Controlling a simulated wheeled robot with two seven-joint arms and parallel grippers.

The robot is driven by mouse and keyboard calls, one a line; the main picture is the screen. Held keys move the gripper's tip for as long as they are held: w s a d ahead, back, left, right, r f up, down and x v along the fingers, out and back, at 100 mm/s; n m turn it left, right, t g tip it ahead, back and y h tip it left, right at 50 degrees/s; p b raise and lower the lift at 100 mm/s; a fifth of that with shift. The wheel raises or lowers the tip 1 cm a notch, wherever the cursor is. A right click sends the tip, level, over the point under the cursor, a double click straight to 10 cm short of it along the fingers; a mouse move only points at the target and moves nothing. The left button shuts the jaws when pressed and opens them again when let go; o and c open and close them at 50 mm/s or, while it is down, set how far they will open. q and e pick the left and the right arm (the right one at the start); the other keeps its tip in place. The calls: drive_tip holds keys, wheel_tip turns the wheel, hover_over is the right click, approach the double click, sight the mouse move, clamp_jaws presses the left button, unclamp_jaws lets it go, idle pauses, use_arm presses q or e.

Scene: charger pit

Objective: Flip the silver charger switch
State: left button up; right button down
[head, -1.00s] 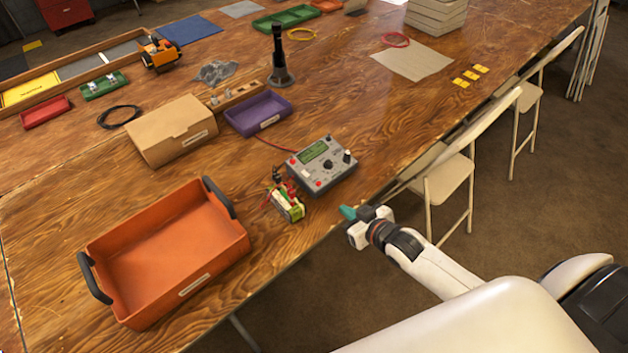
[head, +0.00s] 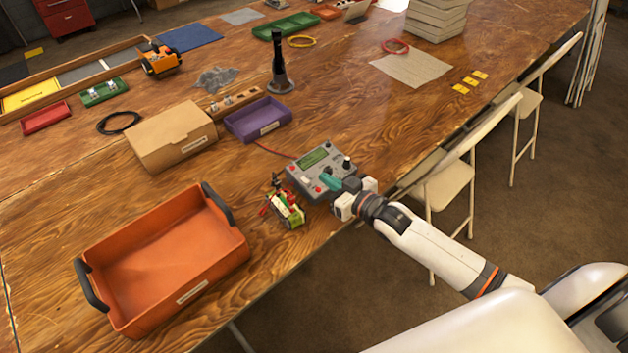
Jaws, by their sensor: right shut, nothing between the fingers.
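The silver-grey charger (head: 309,158) sits near the table's front edge, with a green display, knobs and red buttons on its top. My right gripper (head: 331,183) is shut and empty. Its teal fingertips are over the charger's front part and hide some of the panel; I cannot tell if they touch it. The switch is too small to make out or is hidden behind the fingers. A battery pack (head: 288,211) with red wires stands just left of the gripper, beside the charger. My left gripper is not in view.
An orange crate (head: 222,262) with dark handles stands to the left. A purple tray (head: 277,126), a cardboard box (head: 172,144) and a black stand (head: 279,78) are behind the charger. A folding chair (head: 452,187) is against the table's right edge.

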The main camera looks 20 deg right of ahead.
hover_over(314, 190)
drive_tip(key=shift+w+f, duration=0.15)
drive_tip(key=shift+f, duration=0.35)
wheel_tip(314, 190, down, 3)
drive_tip(key=shift+r, duration=0.1)
drive_tip(key=shift+f, duration=0.6)
